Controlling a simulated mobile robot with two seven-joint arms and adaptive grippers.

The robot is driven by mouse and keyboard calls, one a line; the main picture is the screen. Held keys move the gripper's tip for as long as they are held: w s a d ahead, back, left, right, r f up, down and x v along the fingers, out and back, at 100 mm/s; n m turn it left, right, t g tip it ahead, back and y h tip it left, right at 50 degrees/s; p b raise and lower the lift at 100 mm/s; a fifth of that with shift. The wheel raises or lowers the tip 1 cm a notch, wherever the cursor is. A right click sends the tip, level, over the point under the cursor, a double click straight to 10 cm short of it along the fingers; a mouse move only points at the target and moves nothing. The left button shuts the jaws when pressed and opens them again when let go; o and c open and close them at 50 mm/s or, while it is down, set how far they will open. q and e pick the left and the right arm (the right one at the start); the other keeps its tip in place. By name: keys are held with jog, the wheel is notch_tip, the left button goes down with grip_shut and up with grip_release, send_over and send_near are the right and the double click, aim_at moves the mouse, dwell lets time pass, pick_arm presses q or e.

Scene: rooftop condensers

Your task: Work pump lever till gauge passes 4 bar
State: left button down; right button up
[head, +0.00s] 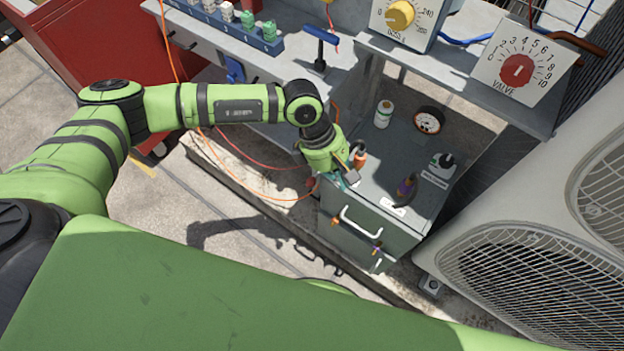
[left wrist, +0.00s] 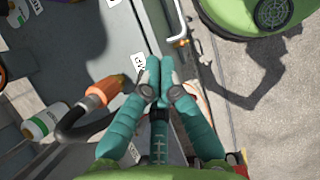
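My left gripper (head: 345,177) is at the cabinet's front left corner. In the left wrist view its teal fingers (left wrist: 160,78) meet at the tips. A dark rod with marks (left wrist: 158,135) shows between the fingers; I cannot tell whether they grip it. My right gripper is not in view.
A valve dial panel (head: 524,66) stands behind at right. A large condenser (head: 535,170) blocks the right side. An orange cable (head: 210,145) hangs left of the cabinet.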

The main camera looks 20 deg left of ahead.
aim_at(309, 178)
pick_arm(q)
jog(key=w+a+f+y, duration=0.1)
jog(key=w+a+y, duration=0.2)
jog(key=a, duration=0.6)
jog(key=shift+w+m+t+y, duration=0.25)
jog(key=shift+m+t+y, duration=0.15)
jog(key=shift+f, duration=0.2)
jog(key=f+b, duration=0.1)
jog(key=f, duration=0.1)
jog(key=f+b, duration=0.3)
jog(key=f, duration=0.1)
jog(key=shift+s+d+f, duration=0.15)
jog(key=shift+d+f, duration=0.1)
jog(key=shift+f, duration=0.1)
